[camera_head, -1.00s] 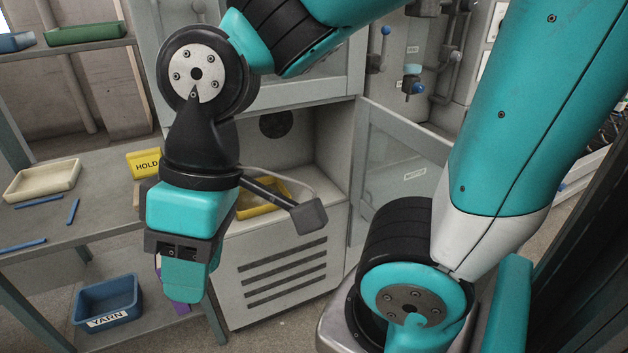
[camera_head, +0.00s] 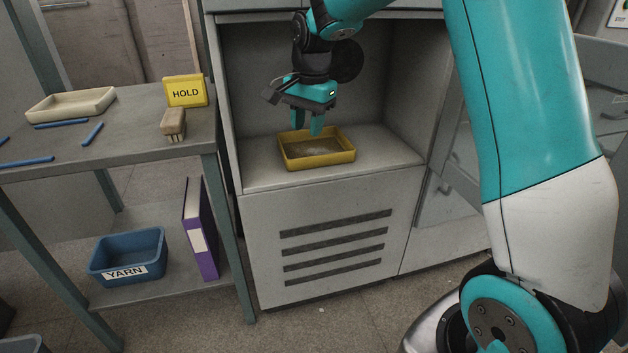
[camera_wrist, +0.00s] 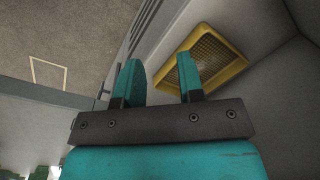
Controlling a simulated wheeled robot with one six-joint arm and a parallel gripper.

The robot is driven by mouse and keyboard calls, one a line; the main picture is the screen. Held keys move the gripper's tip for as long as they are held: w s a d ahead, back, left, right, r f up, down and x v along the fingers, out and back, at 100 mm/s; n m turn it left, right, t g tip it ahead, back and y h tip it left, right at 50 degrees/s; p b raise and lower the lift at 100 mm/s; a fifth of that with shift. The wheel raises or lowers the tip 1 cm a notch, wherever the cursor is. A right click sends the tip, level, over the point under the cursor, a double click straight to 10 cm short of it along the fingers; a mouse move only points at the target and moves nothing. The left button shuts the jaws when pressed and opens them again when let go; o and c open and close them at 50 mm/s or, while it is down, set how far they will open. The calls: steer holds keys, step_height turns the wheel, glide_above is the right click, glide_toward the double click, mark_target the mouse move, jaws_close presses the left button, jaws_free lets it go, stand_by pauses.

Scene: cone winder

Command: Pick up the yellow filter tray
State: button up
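The yellow filter tray (camera_head: 340,160) lies flat on the floor of the open cabinet recess, with a mesh-like bottom inside its raised rim. It also shows in the wrist view (camera_wrist: 236,62), beyond the right finger. My gripper (camera_head: 307,129) hangs above the tray's far left part, fingers pointing down. In the wrist view my gripper (camera_wrist: 158,75) has its two teal fingers apart with nothing between them. One finger overlaps the tray's edge in that view. I cannot tell whether it touches the rim.
A grey shelf (camera_head: 115,150) on the left holds a cream tray (camera_head: 70,104), a yellow HOLD sign (camera_head: 185,91), a brush (camera_head: 173,124) and blue sticks. Below are a blue YARN bin (camera_head: 128,255) and a purple binder (camera_head: 200,230). Recess walls enclose the tray's sides and back.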

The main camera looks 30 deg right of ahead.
steer(key=w+d+f+m, duration=0.2)
steer(key=d+m, duration=0.1)
steer(key=w+d+f+m, duration=0.2)
steer(key=w+d, duration=0.1)
steer(key=w+d+f+m+b, duration=0.1)
steer(key=w+d+f+m, duration=0.1)
steer(key=d+m, duration=0.1)
steer(key=shift+w+d+f+m+g+h, duration=0.1)
steer(key=shift+w+f+m+g+h, duration=0.1)
steer(key=shift+m+g+h, duration=0.15)
steer(key=shift+w+d+f, duration=0.1)
steer(key=shift+f, duration=0.75)
step_height(320, 180, down, 6)
steer(key=b, duration=0.2)
steer(key=shift+r+b, duration=0.1)
steer(key=shift+b, duration=0.25)
jaws_close()
